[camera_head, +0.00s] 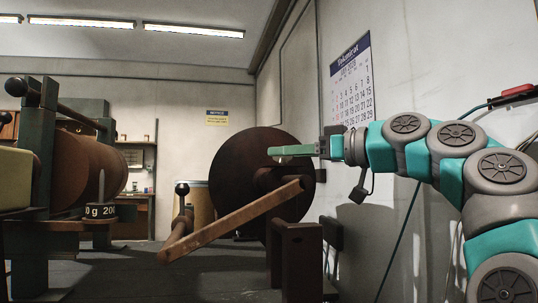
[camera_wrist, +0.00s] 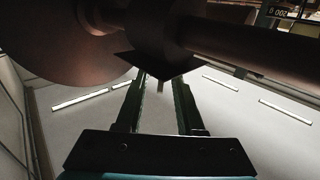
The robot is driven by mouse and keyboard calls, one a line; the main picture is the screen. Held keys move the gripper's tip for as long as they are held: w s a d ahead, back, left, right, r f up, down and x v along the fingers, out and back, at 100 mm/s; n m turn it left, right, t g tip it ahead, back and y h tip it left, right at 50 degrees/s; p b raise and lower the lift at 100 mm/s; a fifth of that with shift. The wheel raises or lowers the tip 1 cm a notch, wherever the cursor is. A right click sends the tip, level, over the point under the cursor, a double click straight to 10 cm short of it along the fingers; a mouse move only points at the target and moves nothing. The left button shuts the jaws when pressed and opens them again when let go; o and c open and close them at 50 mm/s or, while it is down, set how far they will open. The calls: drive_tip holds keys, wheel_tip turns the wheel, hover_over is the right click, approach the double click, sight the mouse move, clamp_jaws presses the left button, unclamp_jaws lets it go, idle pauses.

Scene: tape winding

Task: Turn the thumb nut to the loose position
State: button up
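My gripper (camera_head: 285,150) points left in the head view, in front of the large dark brown disc (camera_head: 238,165) near its hub. In the wrist view my gripper (camera_wrist: 161,82) has its two green fingers apart, with a gap between them. A dark, pointed piece (camera_wrist: 160,64) lies at the fingertips there, beside a thick shaft (camera_wrist: 245,45).
A rusty crank bar (camera_head: 230,220) slants below the disc, with a dark stand (camera_head: 295,255) under it. A wall with a calendar (camera_head: 352,85) stands behind my arm.

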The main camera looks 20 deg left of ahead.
sight(270, 172)
drive_tip(key=x, duration=0.4)
drive_tip(key=shift+c, duration=0.3)
clamp_jaws()
